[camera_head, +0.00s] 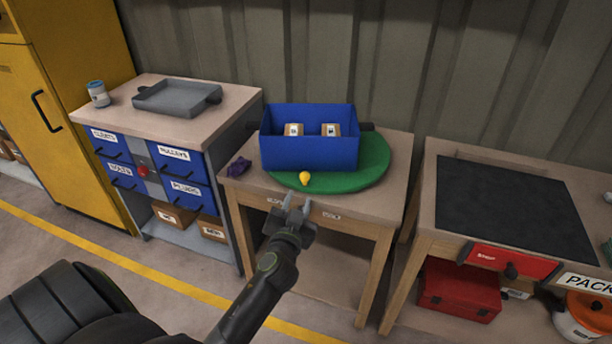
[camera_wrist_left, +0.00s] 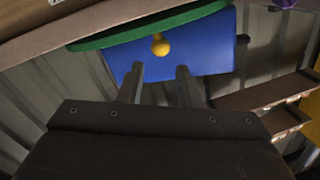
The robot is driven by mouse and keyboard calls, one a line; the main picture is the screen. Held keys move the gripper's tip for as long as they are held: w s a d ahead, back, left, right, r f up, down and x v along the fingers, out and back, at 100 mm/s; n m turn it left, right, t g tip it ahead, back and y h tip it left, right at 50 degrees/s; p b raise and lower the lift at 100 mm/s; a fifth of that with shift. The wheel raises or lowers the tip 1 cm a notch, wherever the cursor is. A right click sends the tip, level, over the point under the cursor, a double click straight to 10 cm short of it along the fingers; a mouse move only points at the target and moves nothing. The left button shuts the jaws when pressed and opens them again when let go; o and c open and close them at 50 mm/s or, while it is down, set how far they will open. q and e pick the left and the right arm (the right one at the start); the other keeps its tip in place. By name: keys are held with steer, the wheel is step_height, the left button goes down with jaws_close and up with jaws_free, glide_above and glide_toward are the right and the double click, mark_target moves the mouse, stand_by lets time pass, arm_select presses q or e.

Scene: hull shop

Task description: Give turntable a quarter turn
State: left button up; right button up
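The green round turntable (camera_head: 372,173) lies on a small wooden table (camera_head: 237,178). A blue open box (camera_head: 308,154) stands on it with two small cartons (camera_head: 330,130) inside. A yellow knob (camera_head: 305,178) sits at the turntable's front edge; it also shows in the left wrist view (camera_wrist_left: 160,46), beyond my fingertips. My left gripper (camera_head: 297,201) is open and empty, just in front of the table's front edge and short of the knob. In the left wrist view its two fingers (camera_wrist_left: 160,72) stand apart. My right gripper is not in view.
A purple object (camera_head: 238,166) lies on the table left of the turntable. A drawer cabinet with a grey tray (camera_head: 177,97) and a can (camera_head: 97,93) stands left. A packing bench with a dark mat (camera_head: 512,207) stands right, with a gap between.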

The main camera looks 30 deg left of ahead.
mark_target(304, 180)
arm_select(q)
steer(key=x, duration=1)
jaws_close()
